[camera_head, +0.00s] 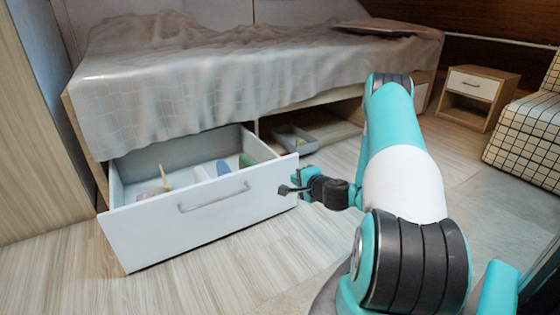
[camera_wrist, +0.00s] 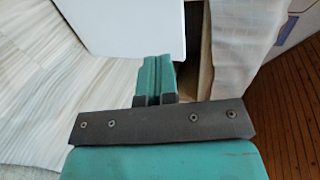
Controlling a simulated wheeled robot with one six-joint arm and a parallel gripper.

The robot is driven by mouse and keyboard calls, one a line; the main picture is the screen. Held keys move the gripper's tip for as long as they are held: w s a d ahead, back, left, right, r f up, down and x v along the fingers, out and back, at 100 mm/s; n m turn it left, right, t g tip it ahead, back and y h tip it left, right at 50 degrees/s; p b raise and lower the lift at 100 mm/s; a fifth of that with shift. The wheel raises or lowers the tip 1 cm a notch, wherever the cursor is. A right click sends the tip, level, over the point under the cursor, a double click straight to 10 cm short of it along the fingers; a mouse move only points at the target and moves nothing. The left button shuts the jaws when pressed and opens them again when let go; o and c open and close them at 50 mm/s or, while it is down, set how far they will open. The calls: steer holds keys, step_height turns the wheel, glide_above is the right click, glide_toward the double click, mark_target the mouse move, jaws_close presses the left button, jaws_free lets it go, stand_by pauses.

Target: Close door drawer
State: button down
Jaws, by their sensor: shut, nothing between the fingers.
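A white drawer (camera_head: 195,205) with a grey bar handle (camera_head: 213,198) stands pulled out from under the bed. Several small items lie inside it, among them a blue one (camera_head: 223,167) and a green one (camera_head: 247,160). My gripper (camera_head: 284,189) is shut and empty, close to the right end of the drawer front; I cannot tell whether it touches. In the wrist view my shut fingers (camera_wrist: 154,75) point toward the white drawer front (camera_wrist: 135,25), which fills the upper middle.
The bed (camera_head: 190,80) has a draped grey cover. An open space beneath it holds a grey bin (camera_head: 295,140). A nightstand (camera_head: 475,97) and a checked seat (camera_head: 525,135) stand at the right. Wooden floor (camera_head: 60,270) in front of the drawer is clear.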

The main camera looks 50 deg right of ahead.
mark_target(276, 167)
steer(key=x, duration=0.4)
steer(key=b+x, duration=0.1)
steer(key=x, duration=0.4)
steer(key=shift+w+a+r, duration=0.1)
steer(key=shift+a+r, duration=0.05)
steer(key=shift+r, duration=0.1)
steer(key=shift+w+d+r, duration=0.1)
steer(key=shift+w+d, duration=0.1)
steer(key=shift+w, duration=0.4)
